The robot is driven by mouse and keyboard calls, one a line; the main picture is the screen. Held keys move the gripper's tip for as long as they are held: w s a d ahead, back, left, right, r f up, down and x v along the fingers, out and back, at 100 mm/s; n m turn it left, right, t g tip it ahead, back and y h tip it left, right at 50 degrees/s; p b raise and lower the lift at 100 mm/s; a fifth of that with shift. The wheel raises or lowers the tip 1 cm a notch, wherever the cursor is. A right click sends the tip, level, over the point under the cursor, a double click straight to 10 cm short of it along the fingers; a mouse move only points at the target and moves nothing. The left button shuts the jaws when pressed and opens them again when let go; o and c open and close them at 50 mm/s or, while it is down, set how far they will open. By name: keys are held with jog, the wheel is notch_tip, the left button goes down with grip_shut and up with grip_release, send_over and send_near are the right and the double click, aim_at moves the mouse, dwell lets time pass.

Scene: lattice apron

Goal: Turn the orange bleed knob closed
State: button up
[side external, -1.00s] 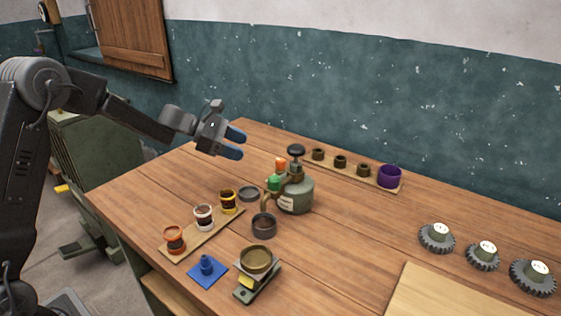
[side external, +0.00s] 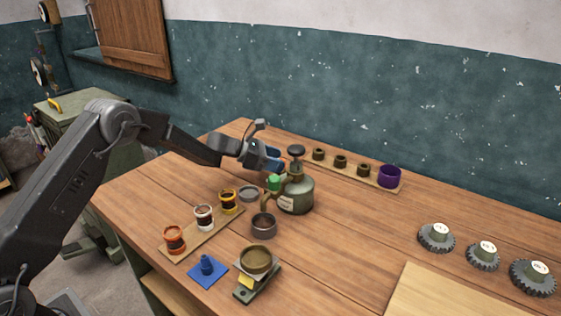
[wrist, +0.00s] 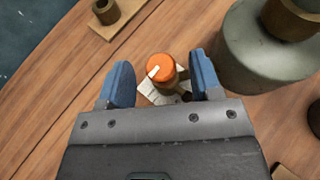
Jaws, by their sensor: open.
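The orange bleed knob (wrist: 162,66) shows in the wrist view, round with a white pointer mark on its top. My gripper (wrist: 162,82) is open, with one blue finger on each side of the knob and visible gaps between. In the side view my gripper (side external: 272,160) is beside the grey-green pump body (side external: 297,194), and its fingers hide the orange knob. A green knob (side external: 273,182) sits just below the fingers on the pump's near side. A pale plate with marks (wrist: 150,95) lies under the orange knob.
Behind the pump, a wooden strip (side external: 376,182) holds several dark cups and a purple cup (side external: 389,176). In front are a strip of small jars (side external: 204,217), dark cups (side external: 263,225), a blue pad (side external: 207,272) and a small scale (side external: 257,275). Gears (side external: 436,237) lie at right.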

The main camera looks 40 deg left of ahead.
jog(key=shift+x, duration=0.9)
jog(key=c, duration=0.9)
